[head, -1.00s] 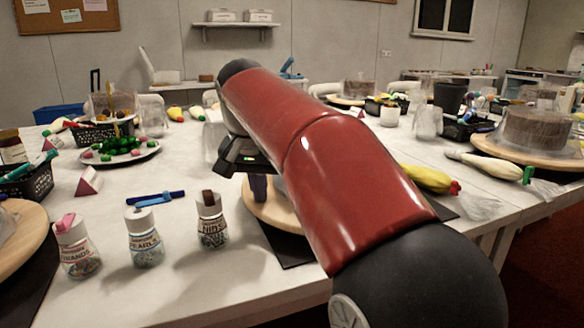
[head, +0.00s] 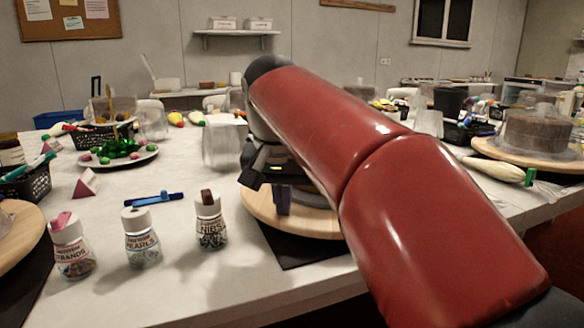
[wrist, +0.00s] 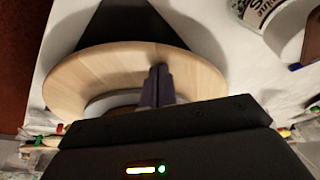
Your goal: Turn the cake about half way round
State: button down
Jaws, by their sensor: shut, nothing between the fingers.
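The round pale wooden turntable (head: 262,215) stands on a dark mat (head: 295,252) near the table's front edge, partly behind my arm. It also fills much of the wrist view (wrist: 85,75). The cake on it is mostly hidden; only a pale curved edge (wrist: 108,104) shows beside my fingers in the wrist view, and I cannot tell whether it is cake or board. My gripper (head: 282,208) is shut and empty, pointing down at the wooden disc. In the wrist view its fingertips (wrist: 160,70) overlap the disc inside the rim; I cannot tell whether they touch it.
Three sprinkle jars, strands (head: 72,247), pearls (head: 141,238) and nibs (head: 210,224), stand left of the turntable. A blue tool (head: 154,199) lies behind them. A clear cover (head: 222,148) stands behind. Another cake (head: 538,133) is at right. The table between jars and turntable is clear.

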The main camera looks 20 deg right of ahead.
aim_at(317, 221)
jog(key=shift+s+d+b, duration=0.35)
jog(key=shift+s+d, duration=1.85)
jog(key=shift+s, duration=0.05)
jog(key=shift+r, duration=0.1)
notch_tip(317, 221, up, 3)
jog(key=p, duration=0.3)
jog(key=shift+f, duration=0.2)
jog(key=shift+w, duration=0.1)
